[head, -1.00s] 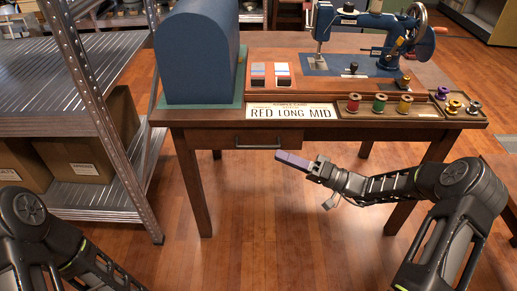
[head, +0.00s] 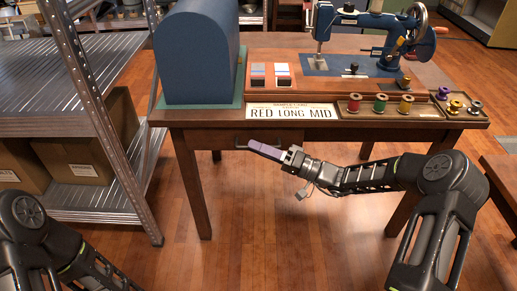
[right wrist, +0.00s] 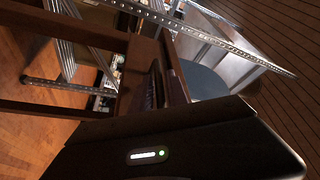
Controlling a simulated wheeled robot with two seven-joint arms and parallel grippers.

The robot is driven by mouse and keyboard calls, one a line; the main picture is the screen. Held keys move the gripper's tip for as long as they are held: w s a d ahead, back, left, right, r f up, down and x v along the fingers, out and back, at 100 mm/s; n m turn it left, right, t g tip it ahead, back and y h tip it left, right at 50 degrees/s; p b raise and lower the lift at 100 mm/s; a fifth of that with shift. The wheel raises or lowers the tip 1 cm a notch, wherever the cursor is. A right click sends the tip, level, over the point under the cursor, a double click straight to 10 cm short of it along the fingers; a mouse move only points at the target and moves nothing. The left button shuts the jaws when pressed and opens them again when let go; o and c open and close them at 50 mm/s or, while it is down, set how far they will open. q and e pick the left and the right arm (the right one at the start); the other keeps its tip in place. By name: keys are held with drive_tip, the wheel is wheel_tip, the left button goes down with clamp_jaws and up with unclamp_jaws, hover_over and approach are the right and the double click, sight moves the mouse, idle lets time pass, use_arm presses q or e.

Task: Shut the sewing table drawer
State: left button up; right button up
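The wooden sewing table (head: 185,119) stands ahead, with its drawer (head: 208,139) under the front edge at left. The drawer's metal handle (head: 238,143) is partly hidden behind my right gripper (head: 258,146). The purple fingers look shut together, with nothing held, and their tips are at the drawer front near the handle. I cannot tell whether they touch it or how far the drawer stands out. In the right wrist view the table (right wrist: 118,92) shows tilted beyond my dark wrist housing; the fingers are hidden there. My left gripper is outside the view.
On the table are a blue domed cover (head: 200,55), a sewing machine (head: 365,35), a card reading RED LONG MID (head: 292,112) and several thread spools (head: 380,105). A metal shelf (head: 110,130) with cardboard boxes stands close at left. The floor before the table is clear.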

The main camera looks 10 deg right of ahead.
drive_tip(key=c, duration=0.4)
clamp_jaws()
drive_tip(key=shift+w+r, duration=0.1)
drive_tip(key=shift+r, duration=0.1)
idle(0.8)
